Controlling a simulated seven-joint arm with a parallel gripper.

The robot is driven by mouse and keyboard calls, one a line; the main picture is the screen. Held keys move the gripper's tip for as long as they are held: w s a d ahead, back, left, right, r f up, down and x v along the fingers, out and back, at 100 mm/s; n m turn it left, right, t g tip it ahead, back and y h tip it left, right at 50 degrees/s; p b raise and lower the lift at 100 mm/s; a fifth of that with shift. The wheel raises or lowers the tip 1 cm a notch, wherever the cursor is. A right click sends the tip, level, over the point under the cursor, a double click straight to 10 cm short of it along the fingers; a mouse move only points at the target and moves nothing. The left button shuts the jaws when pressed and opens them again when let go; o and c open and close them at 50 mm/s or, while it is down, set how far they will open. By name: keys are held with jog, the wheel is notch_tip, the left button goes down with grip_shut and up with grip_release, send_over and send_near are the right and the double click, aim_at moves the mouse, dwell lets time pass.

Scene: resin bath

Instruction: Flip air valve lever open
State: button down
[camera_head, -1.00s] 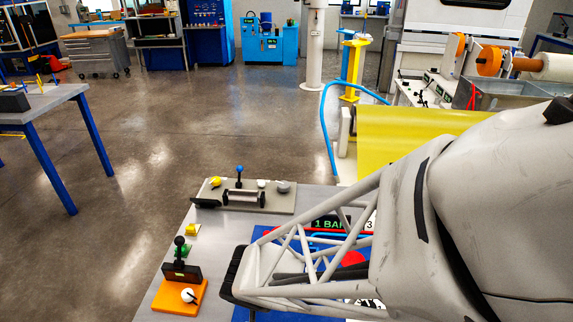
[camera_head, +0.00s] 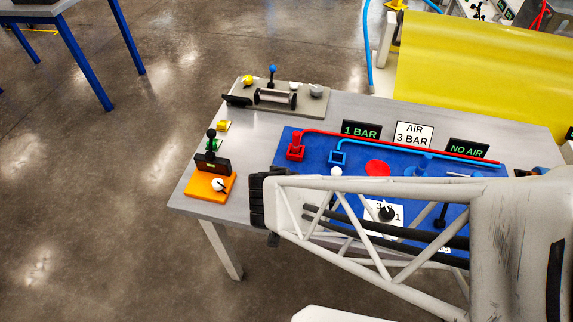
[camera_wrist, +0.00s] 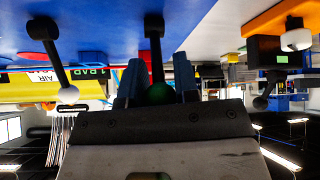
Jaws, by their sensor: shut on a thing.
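That lever stands on the blue board (camera_wrist: 200,14). A second black lever (camera_wrist: 55,60) with a white knob stands apart, left of my gripper in that view. In the head view the blue board (camera_head: 289,153) lies on the grey table, and a white knob (camera_head: 337,171) shows above my arm. My arm hides my fingers and the held lever there. No label on the held lever is readable.
Signs "1 BAR" (camera_head: 361,130), "AIR 3 BAR" (camera_head: 414,135) and "NO AIR" (camera_head: 467,149) stand behind red and blue pipes. An orange block (camera_head: 208,187) with a black box is at the table's left. A grey fixture plate (camera_head: 308,106) lies at the back left.

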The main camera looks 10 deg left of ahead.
jog(key=shift+s+f+t, duration=0.3)
jog(key=shift+s+t, duration=0.2)
jog(key=shift+t, duration=0.6)
dwell(0.3)
jog(key=c, duration=0.9)
grip_release()
jog(key=shift+o, duration=0.2)
jog(key=shift+s+r, duration=0.1)
jog(key=v, duration=0.7)
jog(key=shift+s+r, duration=0.2)
jog(key=shift+r, duration=0.05)
